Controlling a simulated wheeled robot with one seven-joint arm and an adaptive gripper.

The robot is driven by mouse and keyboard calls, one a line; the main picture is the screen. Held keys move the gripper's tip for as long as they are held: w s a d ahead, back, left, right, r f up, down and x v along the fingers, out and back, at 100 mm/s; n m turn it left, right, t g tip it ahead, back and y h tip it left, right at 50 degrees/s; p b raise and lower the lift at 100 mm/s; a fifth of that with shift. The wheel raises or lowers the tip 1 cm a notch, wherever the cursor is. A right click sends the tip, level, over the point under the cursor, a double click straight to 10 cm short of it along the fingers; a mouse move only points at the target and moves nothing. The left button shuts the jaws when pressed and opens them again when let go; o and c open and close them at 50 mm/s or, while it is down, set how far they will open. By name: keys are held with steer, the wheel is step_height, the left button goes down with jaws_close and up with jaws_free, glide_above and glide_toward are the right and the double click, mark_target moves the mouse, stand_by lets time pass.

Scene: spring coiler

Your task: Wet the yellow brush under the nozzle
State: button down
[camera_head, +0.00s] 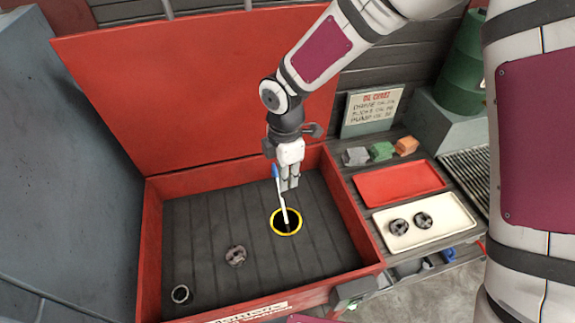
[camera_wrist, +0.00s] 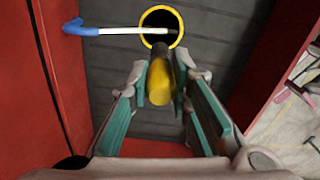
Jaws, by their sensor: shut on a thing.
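My gripper (camera_head: 289,187) points down over the red parts-washer basin. In the wrist view my gripper (camera_wrist: 165,85) is shut on the yellow brush (camera_wrist: 160,78), whose dark end points toward the yellow-rimmed hole (camera_wrist: 176,38). In the head view the nozzle (camera_head: 282,203) stands beside my fingers, above the hole (camera_head: 286,230). The brush is hard to make out there.
The basin (camera_head: 152,230) has a raised red lid (camera_head: 190,90) behind. A dark round part (camera_head: 236,256) and a small ring (camera_head: 180,294) lie on its floor. At right are a red tray (camera_head: 398,184) and a white tray (camera_head: 430,236) with two round parts.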

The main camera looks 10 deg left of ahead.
mark_target(286, 194)
steer(key=shift+w+a+f+b, duration=0.15)
steer(key=shift+f+b, duration=0.75)
steer(key=shift+f, duration=1.3)
steer(key=shift+w+a+f+b, duration=0.1)
steer(key=shift+w+f+b, duration=0.15)
steer(key=shift+f+b, duration=1.3)
steer(key=shift+w+a+f+b, duration=0.15)
steer(key=shift+w+f+b, duration=0.15)
steer(key=shift+f, duration=0.4)
steer(key=shift+w+a+f+b, duration=0.2)
steer(key=shift+w+f, duration=0.2)
steer(key=shift+f, duration=0.35)
steer(key=shift+w+a+f+b, duration=0.1)
steer(key=shift+w+f+b, duration=0.2)
steer(key=shift+f, duration=0.4)
steer(key=shift+r, duration=0.1)
steer(key=shift+s+d+r+p, duration=0.25)
steer(key=shift+s+r+p, duration=0.3)
steer(key=shift+r, duration=0.1)
steer(key=shift+s+d+r+p, duration=0.2)
steer(key=shift+s+r+p, duration=0.2)
steer(key=shift+r+p, duration=0.25)
steer(key=shift+s+d+r+p, duration=0.25)
steer(key=shift+s+r+p, duration=0.25)
steer(key=shift+r, duration=0.2)
